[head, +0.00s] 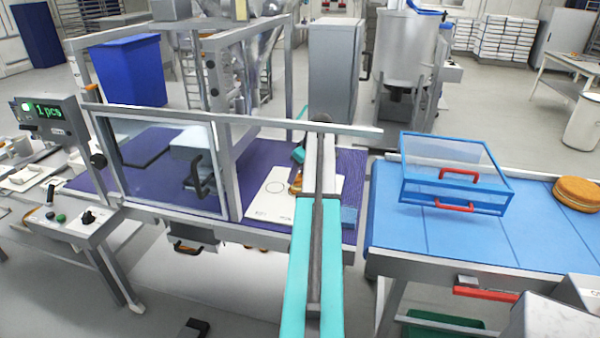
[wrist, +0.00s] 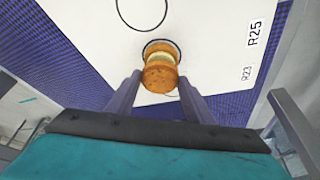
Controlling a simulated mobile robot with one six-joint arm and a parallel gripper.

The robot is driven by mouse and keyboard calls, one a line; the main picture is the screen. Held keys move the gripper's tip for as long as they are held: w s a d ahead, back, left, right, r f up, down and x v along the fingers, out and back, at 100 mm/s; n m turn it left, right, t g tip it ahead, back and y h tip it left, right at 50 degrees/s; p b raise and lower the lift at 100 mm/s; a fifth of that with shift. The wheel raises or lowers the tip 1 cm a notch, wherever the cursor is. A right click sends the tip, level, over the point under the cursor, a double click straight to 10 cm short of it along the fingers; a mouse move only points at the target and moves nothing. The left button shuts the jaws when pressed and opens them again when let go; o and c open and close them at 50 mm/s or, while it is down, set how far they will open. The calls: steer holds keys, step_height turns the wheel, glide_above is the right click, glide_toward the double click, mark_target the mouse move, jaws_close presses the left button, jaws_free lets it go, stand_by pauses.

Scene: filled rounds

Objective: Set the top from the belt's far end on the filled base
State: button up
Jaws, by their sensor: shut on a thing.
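In the wrist view my gripper (wrist: 161,80) is shut on a round orange-brown top (wrist: 160,76), one finger on each side. Just beyond the top is a pale cream filling (wrist: 158,58) on an orange-brown base (wrist: 157,46). The base stands on a white board (wrist: 205,50), within one of its marked circles. The top looks lined up with the base, but I cannot tell whether it touches the filling or hangs slightly above. In the head view my gripper (head: 297,184) is low over the board (head: 262,207), and my arm hides part of it.
The board lies on a purple belt (head: 140,185) with a clear framed guard (head: 160,165) at its front. To the right, a blue belt (head: 450,236) carries a round, layered orange-brown item (head: 577,193) at its far right. A blue-framed clear cover (head: 455,172) with red handles is over that belt.

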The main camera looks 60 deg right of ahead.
steer(key=shift+s, duration=0.25)
stand_by(0.8)
steer(key=shift+f+b, duration=0.45)
steer(key=shift+f, duration=0.3)
stand_by(1.5)
steer(key=o, duration=0.8)
steer(key=shift+o, duration=2.6)
steer(key=shift+s, duration=0.1)
steer(key=shift+s+r+p, duration=0.1)
steer(key=shift+r+p, duration=1.45)
steer(key=shift+r, duration=1.95)
